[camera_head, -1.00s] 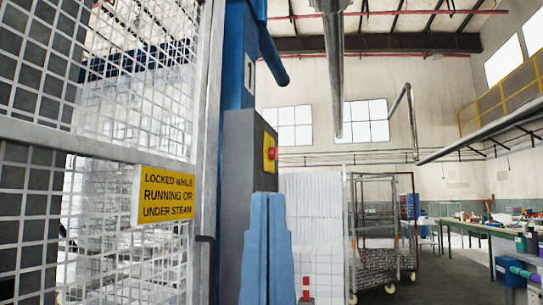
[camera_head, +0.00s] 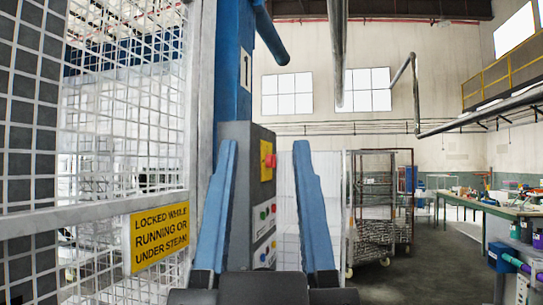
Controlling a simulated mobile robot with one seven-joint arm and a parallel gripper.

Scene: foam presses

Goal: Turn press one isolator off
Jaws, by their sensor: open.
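The press one isolator (camera_head: 268,155) is a red knob on a yellow plate, high on the side of a dark grey control box (camera_head: 238,142). The box is fixed to a blue column with a "1" plate (camera_head: 245,71). My gripper (camera_head: 265,146) is open and empty, its two blue fingers pointing up and standing wide apart. In the picture the isolator lies between the fingertips, nearer the right one. I see no contact, and the depth between them is hard to tell. The left finger hides part of the box. The knob's exact angle is too small to read.
Green and red buttons (camera_head: 265,214) sit below the isolator. A white mesh guard with a yellow warning sign (camera_head: 159,236) stands close on the left. A wire cage trolley (camera_head: 380,210) and a green workbench (camera_head: 490,207) are to the right, with open floor between them.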

